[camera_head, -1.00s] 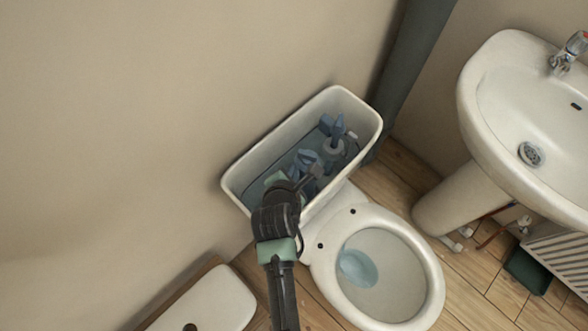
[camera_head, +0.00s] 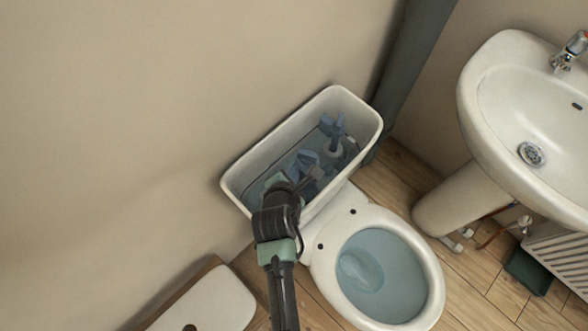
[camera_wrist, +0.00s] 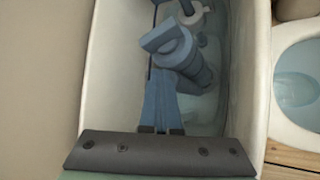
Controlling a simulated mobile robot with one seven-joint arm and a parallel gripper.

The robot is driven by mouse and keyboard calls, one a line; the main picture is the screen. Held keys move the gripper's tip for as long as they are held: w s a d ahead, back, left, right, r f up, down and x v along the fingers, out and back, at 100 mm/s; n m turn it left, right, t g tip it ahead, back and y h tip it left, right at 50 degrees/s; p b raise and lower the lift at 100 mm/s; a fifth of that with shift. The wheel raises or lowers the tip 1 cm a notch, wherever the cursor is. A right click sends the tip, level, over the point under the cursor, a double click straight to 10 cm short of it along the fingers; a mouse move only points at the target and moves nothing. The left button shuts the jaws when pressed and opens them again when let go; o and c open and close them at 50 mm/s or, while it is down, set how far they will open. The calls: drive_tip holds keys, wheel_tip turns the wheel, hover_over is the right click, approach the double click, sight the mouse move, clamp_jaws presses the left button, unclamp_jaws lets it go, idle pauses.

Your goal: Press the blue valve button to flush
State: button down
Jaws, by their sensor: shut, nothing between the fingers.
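The open white cistern (camera_head: 240,178) holds blue valve parts standing in water. The blue flush valve (camera_head: 305,160) sits near its middle. In the wrist view the valve (camera_wrist: 188,58) shows a flat, slanted top on a round body. My gripper (camera_head: 313,174) reaches down into the cistern, shut and empty, with its tips close beside the valve. In the wrist view two narrow shapes, seemingly my fingers, run up toward the valve. I cannot tell whether they touch it.
A second blue fitting (camera_head: 333,130) stands at the cistern's right end. The toilet bowl (camera_head: 434,290) is in front, with a wide pool of water. A white basin (camera_head: 480,115) is on the right. The cistern lid (camera_head: 215,300) lies at lower left. A grey pipe (camera_head: 415,55) rises behind.

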drive_tip(key=shift+r+p, duration=0.95)
drive_tip(key=shift+p, duration=0.2)
drive_tip(key=shift+r, duration=0.1)
wheel_tip(320, 180, up, 5)
drive_tip(key=p, duration=0.5)
drive_tip(key=shift+p, duration=0.3)
